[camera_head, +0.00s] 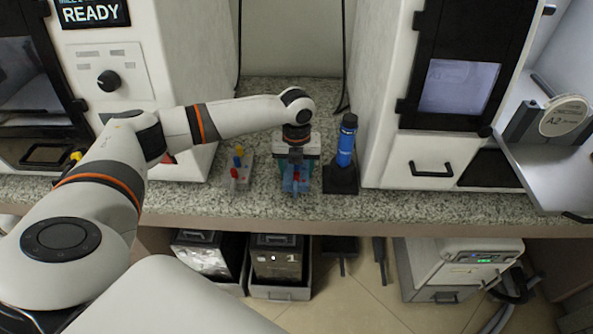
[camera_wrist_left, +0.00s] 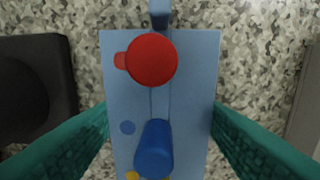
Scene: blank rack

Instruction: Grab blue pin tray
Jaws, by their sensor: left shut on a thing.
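The blue pin tray (camera_head: 289,188) is on the speckled counter, below my left gripper (camera_head: 297,178) in the head view. In the left wrist view the tray (camera_wrist_left: 190,100) is a light blue plate with a red pin (camera_wrist_left: 152,61) and a blue pin (camera_wrist_left: 154,150) standing on it. The teal fingers of my left gripper (camera_wrist_left: 160,137) are shut on its two long sides. A small yellow spot shows at the lower edge. The tray's near end is cut off in the wrist view. My right gripper is not in view.
A pale tray (camera_head: 240,182) with blue, yellow and red pins sits to the left. A blue and black bottle-like device (camera_head: 346,145) on a dark base (camera_head: 341,180) stands close on the right. White machines flank the counter (camera_head: 400,204).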

